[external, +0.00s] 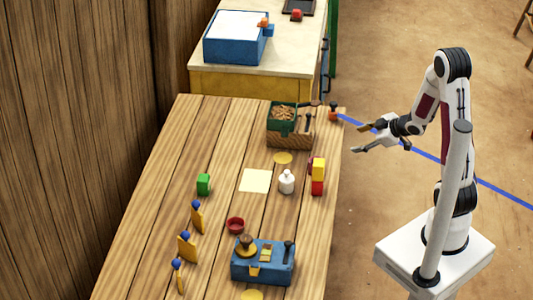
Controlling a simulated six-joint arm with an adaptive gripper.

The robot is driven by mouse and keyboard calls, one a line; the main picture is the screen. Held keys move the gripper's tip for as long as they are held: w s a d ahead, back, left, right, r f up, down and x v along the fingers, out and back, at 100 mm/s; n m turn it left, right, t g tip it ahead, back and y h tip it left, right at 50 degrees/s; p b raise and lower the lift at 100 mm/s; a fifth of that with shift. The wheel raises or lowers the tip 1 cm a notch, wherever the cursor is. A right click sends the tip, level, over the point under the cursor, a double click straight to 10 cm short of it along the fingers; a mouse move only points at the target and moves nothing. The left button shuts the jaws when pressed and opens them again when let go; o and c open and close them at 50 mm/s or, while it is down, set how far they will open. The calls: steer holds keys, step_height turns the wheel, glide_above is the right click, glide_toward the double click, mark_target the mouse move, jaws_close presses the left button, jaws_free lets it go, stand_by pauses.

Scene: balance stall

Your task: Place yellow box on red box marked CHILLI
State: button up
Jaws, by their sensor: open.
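The yellow box (319,169) is at the right edge of the wooden table. No lettering is readable on the red box, so I cannot confirm the CHILLI mark. A small dark red patch shows just left of the yellow box, partly hidden. My gripper (358,139) is open and empty, off the table's right edge, above and to the right of the boxes and apart from them.
A green-and-wood crate (282,118) is behind, a blue scale-like case (263,264) in front. A small orange-based object (333,112) stands near the back right corner.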

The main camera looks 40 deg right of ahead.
steer(key=s+d+r+m+g+h, duration=0.25)
steer(key=s+r+m+h, duration=0.2)
steer(key=s+r, duration=0.55)
steer(key=s+a+r+m+g+y, duration=0.1)
steer(key=s+a+r+m, duration=0.1)
steer(key=s, duration=0.5)
steer(key=s+a+r+m+g+y, duration=0.1)
steer(key=s+a+r+m, duration=0.1)
steer(key=s+a+r, duration=0.2)
steer(key=s+a, duration=0.2)
steer(key=s, duration=0.2)
steer(key=shift+s, duration=0.3)
